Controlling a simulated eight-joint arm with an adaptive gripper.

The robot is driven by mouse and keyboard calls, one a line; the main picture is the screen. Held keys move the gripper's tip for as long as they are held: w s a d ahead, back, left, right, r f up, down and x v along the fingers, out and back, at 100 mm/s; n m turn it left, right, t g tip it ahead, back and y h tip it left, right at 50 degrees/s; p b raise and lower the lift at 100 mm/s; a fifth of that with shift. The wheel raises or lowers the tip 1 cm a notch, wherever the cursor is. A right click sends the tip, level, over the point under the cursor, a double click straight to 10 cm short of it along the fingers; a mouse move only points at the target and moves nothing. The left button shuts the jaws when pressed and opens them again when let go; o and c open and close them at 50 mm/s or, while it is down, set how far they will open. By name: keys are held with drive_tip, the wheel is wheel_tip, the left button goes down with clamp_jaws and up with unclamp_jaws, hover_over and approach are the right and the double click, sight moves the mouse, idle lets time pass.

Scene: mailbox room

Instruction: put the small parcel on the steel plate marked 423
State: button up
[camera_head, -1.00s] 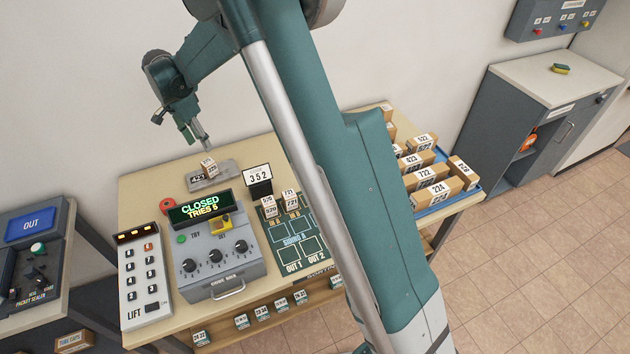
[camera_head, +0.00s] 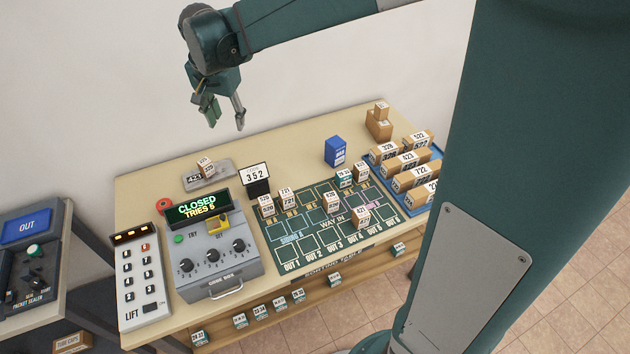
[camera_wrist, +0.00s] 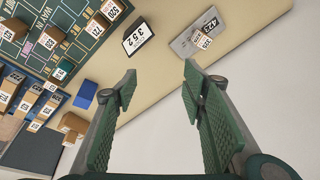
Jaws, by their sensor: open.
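The steel plate marked 423 (camera_head: 222,180) lies at the back left of the table. A small parcel (camera_head: 205,167) with a white number label stands on the plate, right of the 423 marking; its number is hard to read. In the wrist view the plate (camera_wrist: 187,44) and the parcel (camera_wrist: 203,40) show at the top right, beyond the fingertips. My gripper (camera_head: 226,124) is open and empty, in the air above the back of the table, to the right of the plate and apart from the parcel. Its spread fingers also show in the wrist view (camera_wrist: 160,78).
A card reading 352 (camera_head: 256,175) stands beside the plate. The code box (camera_head: 215,255) shows CLOSED, TRIES 5. Labelled parcels stand on the green sorting board (camera_head: 310,250). A blue box (camera_head: 335,151) and a blue tray of cartons (camera_head: 432,200) are to the right.

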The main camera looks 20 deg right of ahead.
drive_tip(key=s+d+r+n+t, duration=0.15)
drive_tip(key=s+d, duration=0.25)
drive_tip(key=s, duration=0.4)
drive_tip(key=s+d+r+n, duration=0.3)
drive_tip(key=s+d, duration=0.1)
drive_tip(key=s, duration=0.4)
drive_tip(key=s+d+f+n+t, duration=0.1)
drive_tip(key=s+d+f+n, duration=0.1)
drive_tip(key=s, duration=0.6)
drive_tip(key=s+d+f+n+t, duration=0.1)
drive_tip(key=s+d+f+n, duration=0.1)
drive_tip(key=s, duration=0.6)
drive_tip(key=shift+s+t+y, duration=0.3)
drive_tip(key=shift+t, duration=0.05)
drive_tip(key=shift+d, duration=0.1)
